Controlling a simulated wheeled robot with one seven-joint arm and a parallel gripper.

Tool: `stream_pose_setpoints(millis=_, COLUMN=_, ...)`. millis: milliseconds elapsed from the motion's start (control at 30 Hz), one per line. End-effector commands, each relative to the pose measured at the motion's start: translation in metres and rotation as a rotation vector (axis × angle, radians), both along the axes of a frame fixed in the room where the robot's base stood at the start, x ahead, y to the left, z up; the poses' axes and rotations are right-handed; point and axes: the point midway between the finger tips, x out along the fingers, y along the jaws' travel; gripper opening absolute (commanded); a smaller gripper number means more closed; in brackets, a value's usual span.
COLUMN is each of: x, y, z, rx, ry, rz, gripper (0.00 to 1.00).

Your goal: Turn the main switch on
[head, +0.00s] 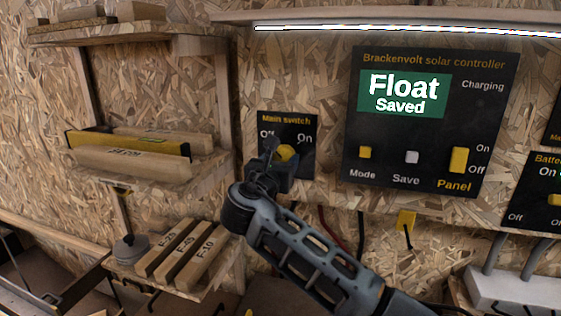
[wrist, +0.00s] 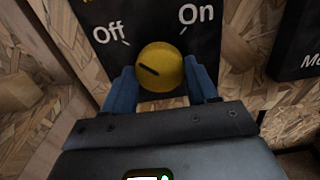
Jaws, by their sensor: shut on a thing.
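The main switch is a round yellow knob (wrist: 168,62) on a black plate (wrist: 150,22) marked Off at upper left and On at upper right. A dark line on the knob's face slants toward the Off side. In the head view the plate (head: 303,128) hangs left of the solar controller, and the knob (head: 287,152) is partly hidden by my gripper (head: 274,158). In the wrist view my gripper (wrist: 162,76) is shut on the knob, one blue finger on each side.
The solar controller (head: 430,125) shows "Float Saved" on a green screen, with Mode, Save and Panel controls below. A battery switch plate (head: 542,190) is at the right. Shelves with wooden blocks (head: 184,255) stand left of my arm. Cables hang below the main switch.

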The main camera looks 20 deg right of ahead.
Motion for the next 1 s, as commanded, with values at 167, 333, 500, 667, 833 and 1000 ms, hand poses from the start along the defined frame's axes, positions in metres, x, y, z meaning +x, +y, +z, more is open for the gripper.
stream_pose_setpoints(millis=167, x=-0.0003, y=0.0008, z=-0.0004, rx=0.058, ry=-0.042, rz=0.000, gripper=0.28)
stream_pose_setpoints(millis=333, x=-0.0005, y=0.0014, z=-0.0016, rx=0.160, ry=-0.114, rz=0.001, gripper=0.28)
stream_pose_setpoints(millis=500, x=-0.0006, y=0.0014, z=-0.0017, rx=0.285, ry=-0.206, rz=0.000, gripper=0.28)
stream_pose_setpoints(millis=667, x=-0.0006, y=0.0016, z=-0.0025, rx=0.410, ry=-0.295, rz=0.001, gripper=0.28)
stream_pose_setpoints(millis=833, x=-0.0005, y=0.0014, z=-0.0029, rx=0.540, ry=-0.391, rz=0.000, gripper=0.28)
stream_pose_setpoints(millis=1000, x=-0.0004, y=0.0012, z=-0.0033, rx=0.671, ry=-0.486, rz=0.000, gripper=0.28)
